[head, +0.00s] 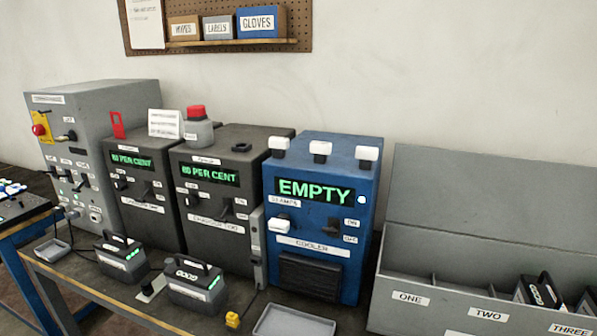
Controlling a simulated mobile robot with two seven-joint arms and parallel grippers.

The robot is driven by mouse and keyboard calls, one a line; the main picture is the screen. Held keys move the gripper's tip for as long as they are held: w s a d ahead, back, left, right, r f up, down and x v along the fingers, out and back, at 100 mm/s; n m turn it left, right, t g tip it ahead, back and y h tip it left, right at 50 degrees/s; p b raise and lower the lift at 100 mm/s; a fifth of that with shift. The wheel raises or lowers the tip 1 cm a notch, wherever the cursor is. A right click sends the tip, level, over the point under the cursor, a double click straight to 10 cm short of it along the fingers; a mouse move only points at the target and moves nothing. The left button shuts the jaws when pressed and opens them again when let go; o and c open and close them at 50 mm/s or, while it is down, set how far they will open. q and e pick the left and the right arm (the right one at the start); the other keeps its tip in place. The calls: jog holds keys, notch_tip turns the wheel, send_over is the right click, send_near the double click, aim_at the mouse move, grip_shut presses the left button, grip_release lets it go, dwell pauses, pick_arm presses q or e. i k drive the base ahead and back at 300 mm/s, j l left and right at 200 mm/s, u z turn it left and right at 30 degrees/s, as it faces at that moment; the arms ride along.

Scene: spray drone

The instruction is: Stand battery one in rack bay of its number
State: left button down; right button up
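Two dark grey batteries with top handles and green lights stand on the bench front, a left one (121,260) before the left charger and a nearer one (197,286) before the second charger. I cannot read a number on either. The grey rack (395,287) at the right has bays labelled ONE (410,298), TWO (487,314) and THREE (571,329). A dark battery (541,291) sits in the rack right of the TWO label, and part of another dark object shows at the right edge. The floor of bay ONE is hidden by the front wall. Neither gripper is in view.
Two dark chargers (152,210) reading 80 PER CENT and a blue cooler (310,250) reading EMPTY line the wall. A grey tray (293,323) and a yellow plug (232,320) lie at the bench front. A small tray (52,250) lies at left.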

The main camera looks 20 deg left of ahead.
aim_at(114, 249)
jog(key=u, duration=1.65)
jog(key=i+j+z, duration=0.25)
jog(key=i+j, duration=0.15)
jog(key=j, duration=0.15)
jog(key=i+j+z, duration=0.3)
jog(key=j, duration=0.35)
jog(key=i+j+z, duration=0.25)
jog(key=j, duration=0.45)
jog(key=i+j+z, duration=0.15)
jog(key=j, duration=0.2)
jog(key=i, duration=0.05)
